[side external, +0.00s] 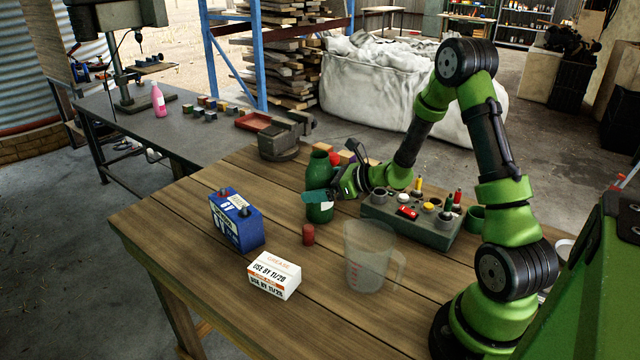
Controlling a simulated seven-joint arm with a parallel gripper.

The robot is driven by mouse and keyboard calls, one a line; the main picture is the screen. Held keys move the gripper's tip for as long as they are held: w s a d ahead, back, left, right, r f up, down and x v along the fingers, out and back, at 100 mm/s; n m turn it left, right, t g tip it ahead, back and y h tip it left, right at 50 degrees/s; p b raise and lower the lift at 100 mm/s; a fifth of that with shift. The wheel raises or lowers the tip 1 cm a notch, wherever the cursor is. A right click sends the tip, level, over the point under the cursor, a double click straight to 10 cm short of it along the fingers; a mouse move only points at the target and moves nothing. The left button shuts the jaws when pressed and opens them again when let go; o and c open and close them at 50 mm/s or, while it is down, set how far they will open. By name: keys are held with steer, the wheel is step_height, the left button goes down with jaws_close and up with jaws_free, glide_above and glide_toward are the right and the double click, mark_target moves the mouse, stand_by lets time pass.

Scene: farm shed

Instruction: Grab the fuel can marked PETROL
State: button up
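I cannot read the word PETROL on anything in the side external view. A dark green bottle-shaped container (320,168) with a pale label stands upright on the wooden table. Just behind it, to the right, a small red shape (335,158) shows, mostly hidden, and I cannot tell what it is. My gripper (316,197) reaches in from the right, low and pointing left, with its teal finger part overlapping the green container. I cannot tell whether it touches the container, or whether its fingers are open or shut.
On the wooden table (190,190) stand a blue battery (236,220), a white grease box (274,276), a small red cylinder (308,234), a clear measuring jug (367,258) and a grey-green holder (412,225) of small items. A vise (285,142) is at the back. The front left tabletop is bare.

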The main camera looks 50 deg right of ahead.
steer(key=c, duration=1.1)
steer(key=shift+r, duration=0.15)
